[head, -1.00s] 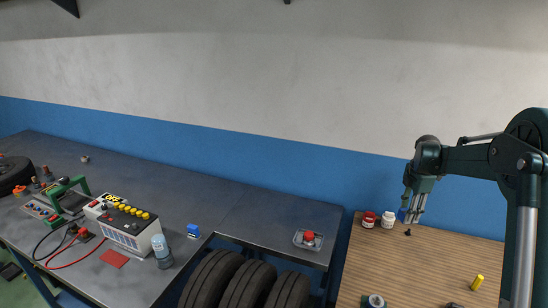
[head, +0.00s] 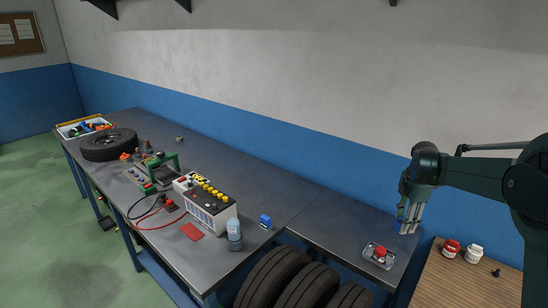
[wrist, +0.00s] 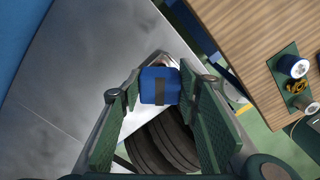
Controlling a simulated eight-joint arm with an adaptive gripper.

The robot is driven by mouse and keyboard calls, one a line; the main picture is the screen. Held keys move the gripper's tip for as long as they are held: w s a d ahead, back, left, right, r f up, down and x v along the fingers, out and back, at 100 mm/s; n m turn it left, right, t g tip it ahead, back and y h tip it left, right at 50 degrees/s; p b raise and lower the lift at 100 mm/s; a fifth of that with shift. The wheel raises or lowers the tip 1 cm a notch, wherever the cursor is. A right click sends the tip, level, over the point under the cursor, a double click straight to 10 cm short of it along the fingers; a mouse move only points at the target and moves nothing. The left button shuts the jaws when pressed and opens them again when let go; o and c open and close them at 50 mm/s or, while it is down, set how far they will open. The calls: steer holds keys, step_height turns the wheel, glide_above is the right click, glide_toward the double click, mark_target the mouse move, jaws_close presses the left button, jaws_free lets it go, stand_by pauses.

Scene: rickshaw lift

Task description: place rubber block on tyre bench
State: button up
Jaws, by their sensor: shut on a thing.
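My gripper (head: 408,226) hangs over the right end of the dark metal bench (head: 335,228) in the head view. It is shut on a blue block with a dark band (wrist: 160,88), which shows between the fingers in the wrist view. A tyre lies flat on the far left of the bench (head: 108,145). Another small blue block (head: 265,221) sits on the bench near the middle. I cannot tell how high the held block is above the bench.
A small clear tray with a red item (head: 379,255) lies just left of and below my gripper. A tester box (head: 205,203), a bottle (head: 234,234) and a red pad (head: 191,231) stand left. Tyres (head: 270,279) are under the bench. A wooden table (head: 455,285) is right.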

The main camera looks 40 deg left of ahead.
steer(key=s+a+n, duration=0.2)
steer(key=s+a, duration=0.5)
steer(key=a, duration=0.4)
steer(key=s+a+n, duration=0.1)
steer(key=s+a, duration=0.7)
steer(key=a, duration=0.4)
steer(key=s+a+n, duration=0.2)
steer(key=s+a, duration=0.5)
steer(key=a, duration=0.4)
steer(key=s+a+n, duration=0.2)
steer(key=s+a, duration=0.8)
steer(key=s, duration=0.5)
steer(key=s+a+n, duration=0.2)
steer(key=s+a, duration=0.9)
steer(key=s, duration=0.4)
steer(key=shift+w+d+f, duration=0.15)
steer(key=shift+d+f, duration=0.05)
steer(key=shift+f, duration=1.05)
steer(key=shift+w+d+f, duration=0.1)
steer(key=shift+d+f, duration=0.05)
steer(key=shift+f, duration=1.1)
steer(key=shift+f, duration=3.15)
steer(key=shift+f, duration=0.1)
